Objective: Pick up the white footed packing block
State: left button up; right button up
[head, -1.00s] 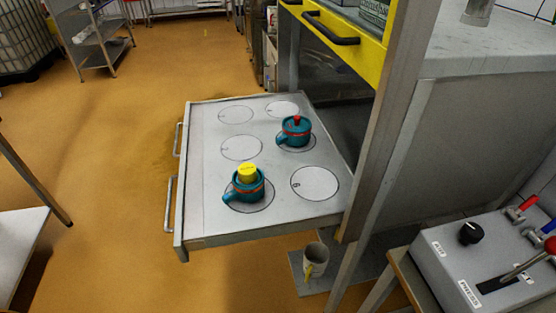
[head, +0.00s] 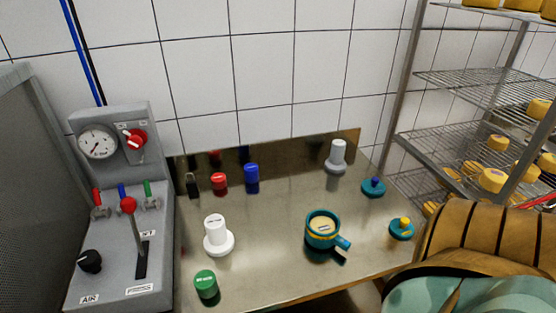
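A white footed packing block (head: 217,236), a cylinder on a wide round foot, stands upright on the steel bench top, just right of the grey control box. A second footed block (head: 337,157), paler grey-white, stands upright at the back of the bench near the splash plate.
A green cylinder (head: 206,285) stands in front of the nearer block. Red (head: 219,183) and blue (head: 251,178) cylinders stand behind it. A teal mould (head: 322,229) and lids (head: 373,187) are right. The control box (head: 125,230) borders the left.

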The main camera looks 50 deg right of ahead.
aim_at(218, 242)
jog(key=z, duration=0.95)
